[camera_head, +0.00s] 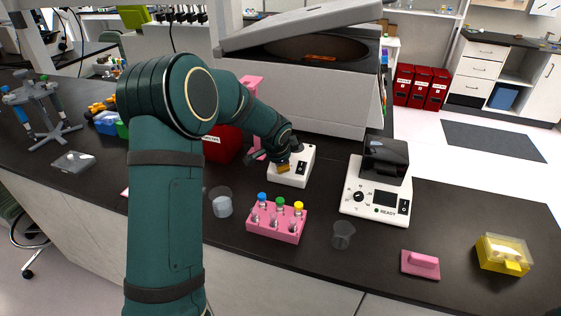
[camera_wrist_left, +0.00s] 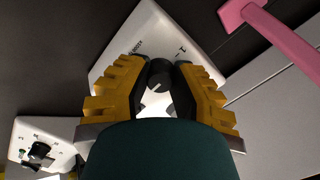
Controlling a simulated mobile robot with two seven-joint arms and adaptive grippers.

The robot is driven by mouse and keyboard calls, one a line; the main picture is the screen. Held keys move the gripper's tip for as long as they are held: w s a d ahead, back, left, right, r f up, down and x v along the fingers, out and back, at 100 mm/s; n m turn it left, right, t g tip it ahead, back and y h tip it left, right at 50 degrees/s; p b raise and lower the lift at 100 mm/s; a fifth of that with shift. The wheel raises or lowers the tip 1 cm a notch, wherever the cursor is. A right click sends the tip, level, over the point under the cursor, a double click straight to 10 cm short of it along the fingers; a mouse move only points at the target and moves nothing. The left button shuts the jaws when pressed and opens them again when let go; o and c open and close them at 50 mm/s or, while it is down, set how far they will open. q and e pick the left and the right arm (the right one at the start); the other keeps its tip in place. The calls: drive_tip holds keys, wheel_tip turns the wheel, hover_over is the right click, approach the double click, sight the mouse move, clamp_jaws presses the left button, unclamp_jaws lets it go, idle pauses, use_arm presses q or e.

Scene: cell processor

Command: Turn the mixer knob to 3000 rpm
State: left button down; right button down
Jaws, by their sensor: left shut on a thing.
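A small white device (camera_head: 292,179) with a black switch stands on the dark bench, left of a larger white device. In the left wrist view, the small white device (camera_wrist_left: 140,40) fills the middle, with a dark round knob (camera_wrist_left: 157,81) bearing a light pointer mark. My left gripper (camera_head: 283,166) reaches down onto the small device. In the wrist view, the yellow fingers of my left gripper (camera_wrist_left: 158,85) are shut on the knob from both sides. The knob is hidden in the head view. Its scale is mostly covered, and I cannot read its setting. My right gripper is not in view.
A pink rack (camera_head: 277,226) with capped tubes and a beaker (camera_head: 221,203) stand in front. A pink stand (camera_head: 252,87) and large centrifuge (camera_head: 300,88) are close behind.

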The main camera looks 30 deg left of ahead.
use_arm(q)
drive_tip(key=shift+s+f, duration=0.15)
drive_tip(key=shift+f, duration=0.05)
idle(0.3)
drive_tip(key=c, duration=0.7)
unclamp_jaws()
drive_tip(key=shift+c, duration=0.2)
drive_tip(key=shift+r, duration=0.1)
drive_tip(key=shift+r, duration=0.15)
drive_tip(key=shift+r, duration=0.3)
drive_tip(key=v, duration=1.1)
drive_tip(key=shift+s+d, duration=0.1)
